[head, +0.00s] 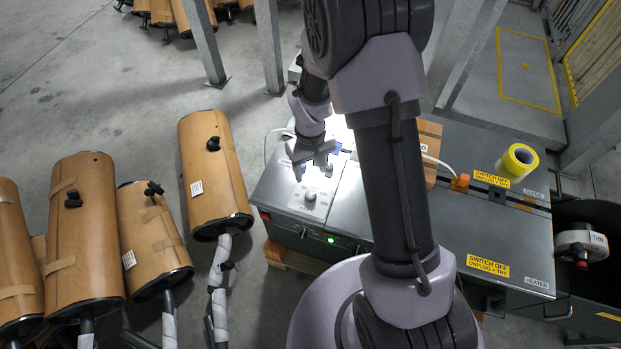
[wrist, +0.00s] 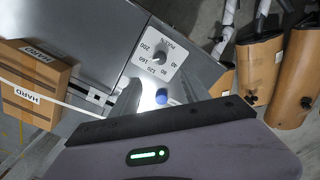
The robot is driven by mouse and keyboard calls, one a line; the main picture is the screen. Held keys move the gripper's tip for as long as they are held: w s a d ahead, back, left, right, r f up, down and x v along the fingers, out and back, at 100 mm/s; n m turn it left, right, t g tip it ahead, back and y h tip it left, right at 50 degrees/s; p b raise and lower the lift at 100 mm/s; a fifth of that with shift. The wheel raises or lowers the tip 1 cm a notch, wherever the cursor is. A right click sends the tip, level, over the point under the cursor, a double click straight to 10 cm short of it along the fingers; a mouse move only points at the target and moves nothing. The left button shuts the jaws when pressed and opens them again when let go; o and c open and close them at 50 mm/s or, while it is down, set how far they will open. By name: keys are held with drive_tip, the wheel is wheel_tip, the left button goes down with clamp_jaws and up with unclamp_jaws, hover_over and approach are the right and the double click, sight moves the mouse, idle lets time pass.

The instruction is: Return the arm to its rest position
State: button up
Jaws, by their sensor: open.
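My gripper (head: 312,171) hangs above the left end of the grey machine (head: 345,215), over a pale dial plate with a dark knob (head: 311,195). In the wrist view the fingers (wrist: 162,88) point toward the machine top. The dial plate with its numbers and knob (wrist: 160,57) lies just beyond them, and a small blue knob (wrist: 162,96) shows between them. My arm crosses the middle of the head view and hides part of the machine.
A yellow tape roll (head: 517,162) sits on the machine's right part. A cardboard box labelled HARD (wrist: 35,82) shows in the wrist view. Steel posts (head: 268,45) rise behind. Open floor lies at upper left.

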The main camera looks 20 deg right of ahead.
wheel_tip(320, 180, up, 3)
drive_tip(key=shift+r+p, duration=0.2)
drive_tip(key=shift+p, duration=0.1)
